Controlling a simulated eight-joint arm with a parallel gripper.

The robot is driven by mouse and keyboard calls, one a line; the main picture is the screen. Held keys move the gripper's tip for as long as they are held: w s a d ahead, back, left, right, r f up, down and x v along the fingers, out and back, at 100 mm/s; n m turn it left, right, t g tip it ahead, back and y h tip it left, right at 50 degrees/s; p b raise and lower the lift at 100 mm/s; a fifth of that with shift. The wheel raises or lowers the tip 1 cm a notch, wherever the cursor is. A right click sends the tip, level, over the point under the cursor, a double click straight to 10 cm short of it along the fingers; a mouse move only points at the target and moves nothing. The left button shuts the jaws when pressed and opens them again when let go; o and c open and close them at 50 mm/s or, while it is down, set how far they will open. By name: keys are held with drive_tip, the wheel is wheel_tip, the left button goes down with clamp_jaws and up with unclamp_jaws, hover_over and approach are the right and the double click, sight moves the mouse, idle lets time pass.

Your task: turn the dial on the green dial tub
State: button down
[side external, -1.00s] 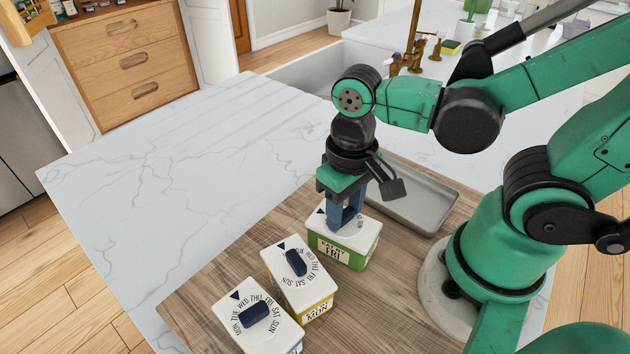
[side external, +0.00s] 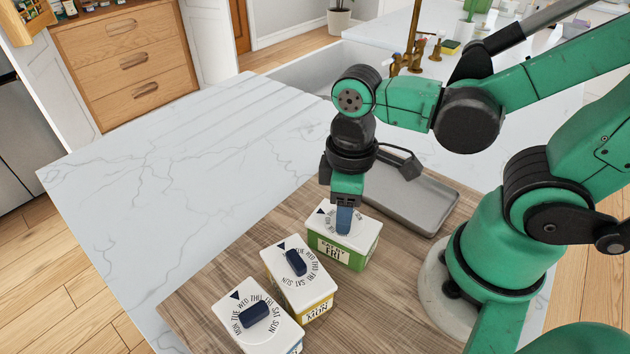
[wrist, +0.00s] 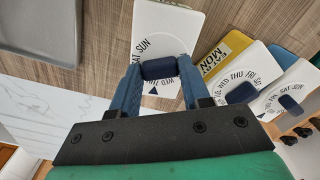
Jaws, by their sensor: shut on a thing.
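The green dial tub (side external: 356,254) stands upright on the wooden board, with a white lid and a label that appears to read FRI. Its lid (wrist: 181,22) carries day letters around a dark blue dial knob (wrist: 159,69). My gripper (side external: 344,222) points down onto the lid. In the wrist view its two blue fingers (wrist: 158,73) are shut on the knob, one at each end. In the side view the fingers hide the knob. Part of the lettering is hidden behind the knob and fingers.
A yellow dial tub (side external: 318,308) labelled MON stands close by, and a blue-edged dial tub (side external: 236,342) stands nearer the camera. A grey tray (side external: 432,223) lies behind the green tub. The marble counter (side external: 170,190) at the left is clear.

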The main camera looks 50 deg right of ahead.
drive_tip(key=shift+n, duration=0.3)
idle(0.4)
drive_tip(key=shift+c, duration=2)
unclamp_jaws()
drive_tip(key=shift+r, duration=0.15)
drive_tip(key=shift+r, duration=2.7)
